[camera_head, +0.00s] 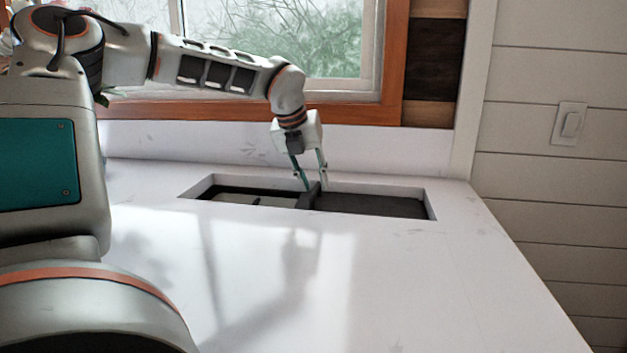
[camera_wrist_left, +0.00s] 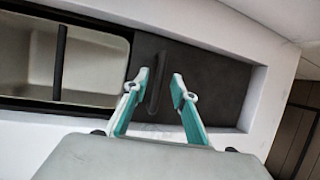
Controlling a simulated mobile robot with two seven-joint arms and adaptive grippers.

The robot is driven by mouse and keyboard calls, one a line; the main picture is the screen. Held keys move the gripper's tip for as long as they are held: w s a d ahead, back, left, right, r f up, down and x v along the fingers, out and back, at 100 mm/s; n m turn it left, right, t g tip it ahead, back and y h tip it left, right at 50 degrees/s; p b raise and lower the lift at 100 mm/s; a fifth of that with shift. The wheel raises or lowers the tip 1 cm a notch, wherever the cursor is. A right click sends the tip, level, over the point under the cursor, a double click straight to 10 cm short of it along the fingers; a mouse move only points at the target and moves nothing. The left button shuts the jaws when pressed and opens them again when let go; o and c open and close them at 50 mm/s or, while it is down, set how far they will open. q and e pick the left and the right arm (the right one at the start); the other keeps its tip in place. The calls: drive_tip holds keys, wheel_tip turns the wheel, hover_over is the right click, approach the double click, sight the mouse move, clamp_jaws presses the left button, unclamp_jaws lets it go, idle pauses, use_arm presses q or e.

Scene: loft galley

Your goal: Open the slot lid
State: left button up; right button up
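The slot lid (camera_head: 375,206) is a flat dark panel in a recessed rectangular slot in the white counter. It covers the right part of the slot and also fills the right side of the opening in the left wrist view (camera_wrist_left: 218,84). A raised dark handle (camera_wrist_left: 156,95) stands near the lid's left end. My left gripper (camera_head: 313,184) points down over this handle. Its two teal fingers (camera_wrist_left: 161,76) are apart, one on each side of the handle, with visible gaps in the wrist view. My right gripper is not in view.
The left part of the slot is uncovered, showing pale compartments (camera_wrist_left: 92,68) split by a dark divider (camera_wrist_left: 60,62). The white counter (camera_head: 400,285) in front is clear. A window with an orange wooden frame (camera_head: 365,112) is behind; a panelled wall (camera_head: 545,190) is right.

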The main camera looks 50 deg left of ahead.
use_arm(q)
drive_tip(key=shift+s+r, duration=0.1)
drive_tip(key=shift+r, duration=0.25)
drive_tip(key=v, duration=1.1)
drive_tip(key=shift+s+d, duration=0.1)
